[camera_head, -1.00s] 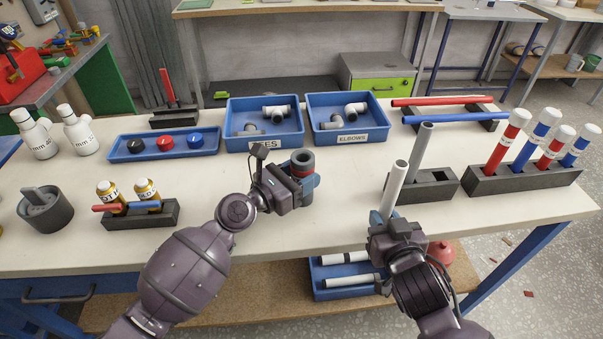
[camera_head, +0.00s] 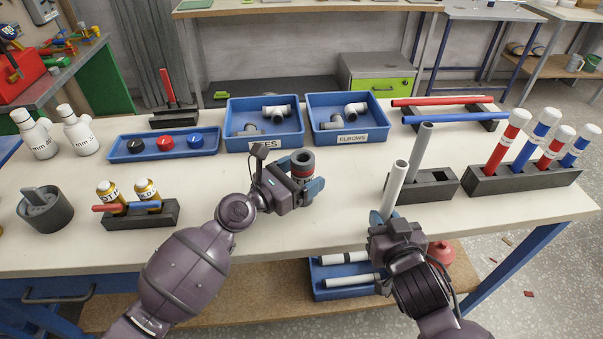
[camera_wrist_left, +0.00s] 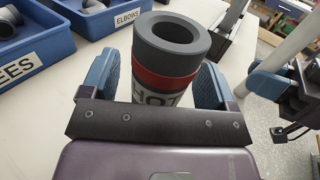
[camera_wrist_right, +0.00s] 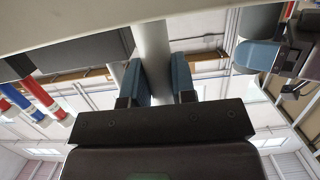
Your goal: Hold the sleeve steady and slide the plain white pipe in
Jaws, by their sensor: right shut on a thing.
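The sleeve (camera_head: 302,162) is a dark grey upright cylinder with a red band and a white "HOT" label, standing on the bench. It also shows in the left wrist view (camera_wrist_left: 170,45). My left gripper (camera_head: 312,188) is open, its blue fingers on either side of the sleeve (camera_wrist_left: 165,85). The plain white pipe (camera_head: 394,184) stands nearly upright, leaning slightly right, in my right gripper (camera_head: 387,219). In the right wrist view the pipe (camera_wrist_right: 154,50) is between the blue fingers (camera_wrist_right: 163,80). The pipe is apart from the sleeve, to its right.
A black stand (camera_head: 432,186) with a grey pipe (camera_head: 422,145) is close behind the right gripper. A rack (camera_head: 520,178) of red and blue pipes is at the right. Blue bins (camera_head: 265,145) of tees and elbows stand behind the sleeve.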

